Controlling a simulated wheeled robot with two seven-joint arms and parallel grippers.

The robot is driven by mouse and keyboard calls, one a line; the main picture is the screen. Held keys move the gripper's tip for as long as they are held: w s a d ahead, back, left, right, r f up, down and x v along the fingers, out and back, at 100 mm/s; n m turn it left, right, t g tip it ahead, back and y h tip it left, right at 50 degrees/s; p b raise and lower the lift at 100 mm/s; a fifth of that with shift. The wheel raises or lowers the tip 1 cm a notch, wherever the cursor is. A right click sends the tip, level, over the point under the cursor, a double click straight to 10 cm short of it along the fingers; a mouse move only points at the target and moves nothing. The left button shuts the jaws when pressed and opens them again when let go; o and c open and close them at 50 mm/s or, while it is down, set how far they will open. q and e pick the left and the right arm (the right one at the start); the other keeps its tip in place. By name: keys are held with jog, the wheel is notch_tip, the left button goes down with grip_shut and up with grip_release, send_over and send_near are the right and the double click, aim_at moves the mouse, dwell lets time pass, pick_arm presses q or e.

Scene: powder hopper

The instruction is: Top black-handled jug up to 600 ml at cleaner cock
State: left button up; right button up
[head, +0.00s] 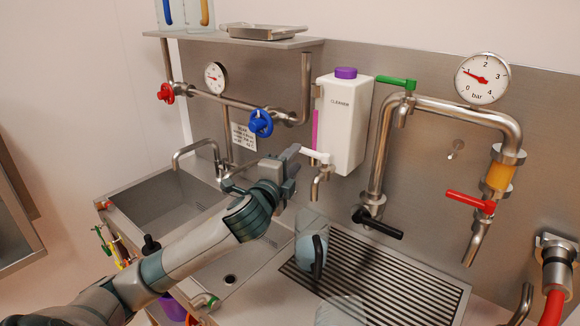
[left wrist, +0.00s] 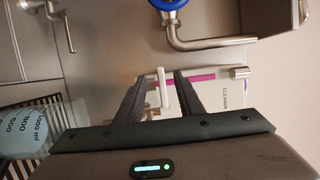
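The clear jug (head: 311,236) with a black handle (head: 318,258) stands on the slatted drain grate below the cleaner cock's spout (head: 316,188). It holds pale blue liquid; its level against the marks cannot be read surely. The jug's scale shows in the left wrist view (left wrist: 25,128). The cleaner cock has a white lever (head: 316,154) under the white cleaner tank (head: 345,125). My left gripper (head: 294,156) is at this lever. In the left wrist view the lever (left wrist: 162,90) stands between my parted fingers (left wrist: 158,98), with gaps beside it. My right gripper is out of view.
A second clear vessel (head: 340,312) is at the bottom edge. Pipes with a green lever (head: 396,82), black lever (head: 378,224) and red lever (head: 470,202) stand to the right. A blue valve wheel (head: 260,123) is above my gripper. The grate's (head: 400,280) right part is clear.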

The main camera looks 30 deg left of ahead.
aim_at(302, 153)
pick_arm(q)
jog(key=shift+x, duration=3.1)
grip_shut()
